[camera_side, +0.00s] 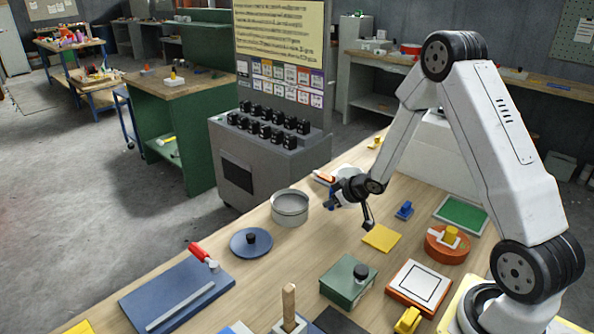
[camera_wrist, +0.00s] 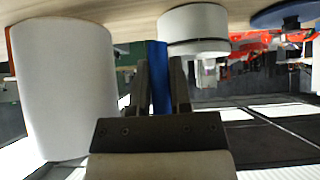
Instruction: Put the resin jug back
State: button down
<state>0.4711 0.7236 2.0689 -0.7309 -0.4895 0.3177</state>
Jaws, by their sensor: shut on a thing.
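The white cylindrical body, which I take for the resin jug (camera_side: 344,190), is partly hidden behind my gripper in the side view. It stands large at the left of the wrist view (camera_wrist: 62,90). My gripper (camera_wrist: 160,85) is shut on an upright blue bar (camera_wrist: 158,70) beside the white body, seemingly the jug's handle; where it joins the body is not clear. My gripper also shows in the side view (camera_side: 345,208), low over the bench. The jug looks upright. I cannot tell whether its base touches the bench.
A round grey container (camera_side: 290,207) stands left of my gripper, and a blue disc with a black knob (camera_side: 250,242) is nearer. A yellow pad (camera_side: 381,238) and small blue block (camera_side: 404,210) lie to the right. A green box (camera_side: 348,281) stands in front. Bare wood shows between them.

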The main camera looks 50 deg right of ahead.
aim_at(330, 209)
jog(key=shift+w+f, duration=0.25)
jog(key=shift+w, duration=0.05)
jog(key=shift+d+f, duration=0.1)
jog(key=shift+f, duration=1.4)
jog(key=shift+f, duration=0.15)
jog(key=c, duration=0.5)
grip_release()
jog(key=shift+c, duration=0.2)
jog(key=shift+v, duration=0.8)
jog(key=v, duration=1)
jog(key=shift+s+r, duration=0.2)
jog(key=shift+r, duration=0.05)
